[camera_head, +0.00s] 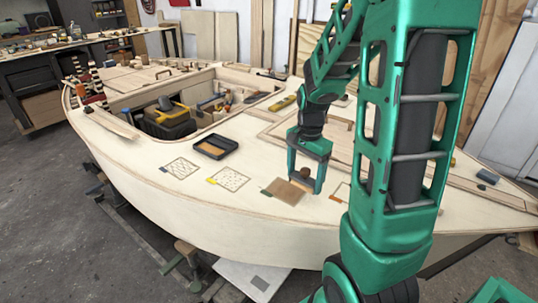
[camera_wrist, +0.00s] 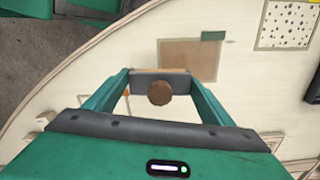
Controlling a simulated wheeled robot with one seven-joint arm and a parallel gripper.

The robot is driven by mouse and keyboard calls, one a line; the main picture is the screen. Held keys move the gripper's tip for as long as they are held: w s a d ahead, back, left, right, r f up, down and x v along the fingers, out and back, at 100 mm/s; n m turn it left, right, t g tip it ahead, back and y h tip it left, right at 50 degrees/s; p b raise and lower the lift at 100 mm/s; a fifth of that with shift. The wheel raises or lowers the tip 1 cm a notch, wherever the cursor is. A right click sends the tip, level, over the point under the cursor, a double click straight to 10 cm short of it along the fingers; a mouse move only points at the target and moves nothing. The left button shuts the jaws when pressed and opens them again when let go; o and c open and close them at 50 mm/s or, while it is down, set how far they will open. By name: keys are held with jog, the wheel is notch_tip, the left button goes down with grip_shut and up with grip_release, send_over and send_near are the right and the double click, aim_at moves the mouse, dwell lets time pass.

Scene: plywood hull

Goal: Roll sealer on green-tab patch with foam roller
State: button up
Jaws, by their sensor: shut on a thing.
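The green-tab patch (camera_head: 287,191) is a brown rectangle on the pale plywood deck, its green tab at the left corner. In the wrist view the patch (camera_wrist: 190,55) looks evenly tan-brown, with the green tab (camera_wrist: 213,36) at its upper right. My gripper (camera_head: 306,183) is over the right end of the patch, pointing down, shut on the foam roller (camera_head: 304,174). In the wrist view the roller's round brown handle end (camera_wrist: 159,93) shows between the fingers, with a dark grey bar behind it. I cannot tell whether the roller touches the patch.
A black tray (camera_head: 215,141) with orange-brown contents lies behind the patches. A yellow-tab dotted patch (camera_head: 231,180) and a purple-tab hatched patch (camera_head: 181,168) lie to the left, an orange-tab patch (camera_head: 341,191) to the right.

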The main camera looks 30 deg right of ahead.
aim_at(305, 169)
jog(key=shift+w+r, duration=0.1)
jog(key=shift+r, duration=2.45)
